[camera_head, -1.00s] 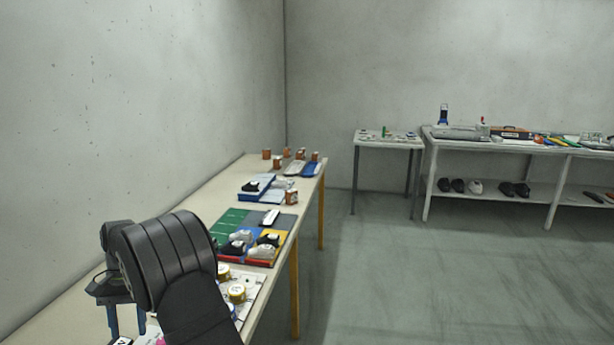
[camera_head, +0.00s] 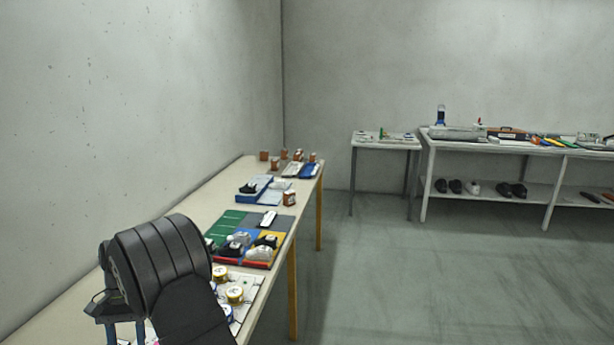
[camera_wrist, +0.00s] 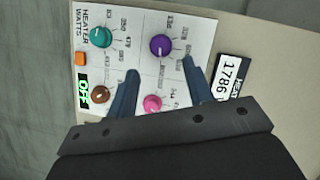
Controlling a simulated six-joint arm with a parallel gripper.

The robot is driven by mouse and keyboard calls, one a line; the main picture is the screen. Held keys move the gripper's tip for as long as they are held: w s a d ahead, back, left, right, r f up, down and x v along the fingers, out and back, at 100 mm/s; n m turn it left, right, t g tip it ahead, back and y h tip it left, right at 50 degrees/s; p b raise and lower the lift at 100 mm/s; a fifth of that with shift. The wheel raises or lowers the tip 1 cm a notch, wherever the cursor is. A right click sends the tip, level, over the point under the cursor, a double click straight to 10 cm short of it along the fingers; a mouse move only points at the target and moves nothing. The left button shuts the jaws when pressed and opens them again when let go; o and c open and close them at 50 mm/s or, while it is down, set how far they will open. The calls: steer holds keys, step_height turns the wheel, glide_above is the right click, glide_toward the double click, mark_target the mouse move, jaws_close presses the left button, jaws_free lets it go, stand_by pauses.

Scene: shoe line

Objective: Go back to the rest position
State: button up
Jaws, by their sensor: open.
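My gripper is open and empty in the wrist view (camera_wrist: 160,90), its two blue fingers spread apart above a white control panel (camera_wrist: 133,35). The panel carries a teal knob (camera_wrist: 101,37), a purple knob (camera_wrist: 161,46), a pink knob (camera_wrist: 153,103) and a brown knob (camera_wrist: 100,94). It also has an orange button (camera_wrist: 80,59) and a green lit display (camera_wrist: 83,91). In the head view my gripper (camera_head: 125,328) points down at the lower left over the long table, its tips partly cut off by the frame edge.
The long table (camera_head: 212,194) runs along the left wall, with a coloured sorting mat (camera_head: 228,219), shoes and small orange boxes. A small table (camera_head: 385,146) and a shelf bench (camera_head: 500,146) stand at the back. The floor to the right is clear.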

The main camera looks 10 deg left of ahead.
steer(key=x, duration=0.7)
steer(key=shift+s, duration=0.1)
steer(key=shift+a+r+n+h, duration=0.1)
steer(key=shift+a+n+h, duration=0.15)
steer(key=shift+n, duration=0.85)
steer(key=n+t+h, duration=0.1)
steer(key=n, duration=0.2)
steer(key=n+t+h, duration=0.1)
steer(key=n, duration=0.2)
steer(key=shift+s, duration=0.2)
steer(key=n, duration=0.2)
steer(key=n+t, duration=0.1)
steer(key=n, duration=0.1)
steer(key=shift+s+a+t, duration=0.15)
steer(key=shift+s+t, duration=0.05)
steer(key=shift+t, duration=0.1)
steer(key=n+t, duration=0.1)
steer(key=n, duration=0.1)
steer(key=n+t, duration=0.1)
steer(key=n, duration=0.2)
steer(key=shift+s+n, duration=0.2)
steer(key=shift+n, duration=0.1)
